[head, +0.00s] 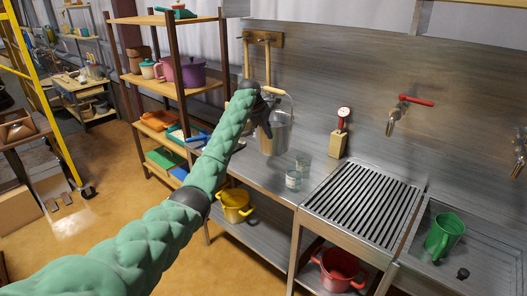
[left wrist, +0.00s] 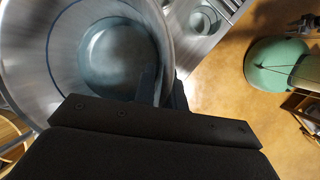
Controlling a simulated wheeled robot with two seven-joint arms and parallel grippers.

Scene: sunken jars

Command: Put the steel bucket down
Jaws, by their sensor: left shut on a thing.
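The steel bucket (head: 279,136) hangs upright at my left gripper (head: 264,118), over the back left of the steel counter (head: 255,172). Its wire handle with a pale grip stands up above it. In the left wrist view I look down into the bucket (left wrist: 60,50); its inside shows a dark round area that I cannot make out. My left gripper (left wrist: 165,90) is shut on the bucket at its rim. I cannot tell whether the bucket's base touches the counter.
Two glass jars (head: 293,179) (head: 304,161) stand on the counter just right of the bucket. A wooden block with a red dial (head: 339,136) is behind them. A slatted drainer (head: 360,205) and a sink with a green mug (head: 444,235) lie further right. Shelves (head: 170,85) stand left.

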